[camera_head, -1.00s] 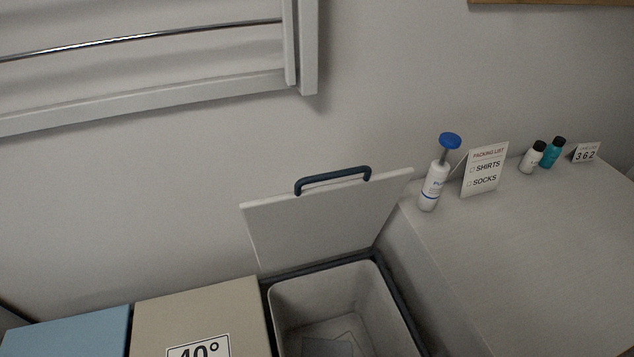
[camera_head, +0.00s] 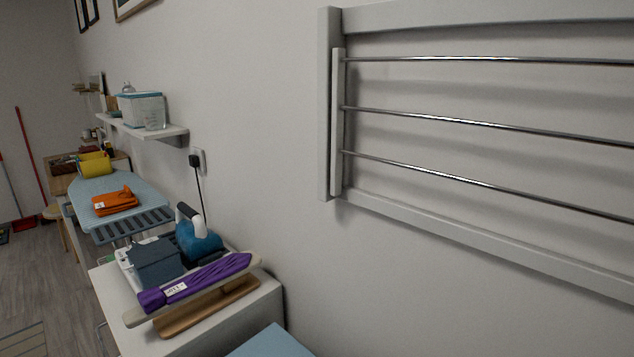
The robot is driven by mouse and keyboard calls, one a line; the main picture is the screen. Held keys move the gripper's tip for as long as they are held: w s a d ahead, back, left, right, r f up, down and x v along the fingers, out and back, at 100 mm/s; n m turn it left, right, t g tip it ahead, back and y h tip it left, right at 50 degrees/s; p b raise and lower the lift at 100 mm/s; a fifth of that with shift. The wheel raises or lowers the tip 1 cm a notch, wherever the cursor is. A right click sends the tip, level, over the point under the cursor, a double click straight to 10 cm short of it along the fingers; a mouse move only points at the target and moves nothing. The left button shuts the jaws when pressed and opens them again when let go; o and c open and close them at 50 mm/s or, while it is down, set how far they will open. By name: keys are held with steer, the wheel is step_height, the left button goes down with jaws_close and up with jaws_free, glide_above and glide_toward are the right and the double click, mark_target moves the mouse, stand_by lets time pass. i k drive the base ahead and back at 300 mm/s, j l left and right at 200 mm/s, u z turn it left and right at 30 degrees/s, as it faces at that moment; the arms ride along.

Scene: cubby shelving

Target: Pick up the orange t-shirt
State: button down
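An orange folded cloth (camera_head: 115,202), which looks like the orange t-shirt, lies on a light blue ironing board (camera_head: 146,194) at the left of the head view. A small white tag shows on its left part. It is some way off, beyond a white cabinet. My gripper is not in view, so its state and distance from the cloth are hidden.
A white cabinet (camera_head: 205,339) holds an iron (camera_head: 198,241) and a small board with a purple cloth (camera_head: 196,281). A drying rack (camera_head: 330,110) hangs on the wall. Open wooden floor (camera_head: 38,283) lies at left.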

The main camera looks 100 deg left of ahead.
mark_target(105, 204)
steer(key=u, duration=3.95)
steer(key=i+j+z, duration=0.25)
steer(key=i+j, duration=0.15)
steer(key=j, duration=0.2)
steer(key=i+j+z, duration=0.3)
steer(key=j, duration=0.35)
steer(key=i+j+z, duration=0.1)
steer(key=j, duration=0.3)
steer(key=i+j+z, duration=0.15)
steer(key=j, duration=0.2)
steer(key=i+j+z, duration=0.15)
steer(key=j, duration=0.25)
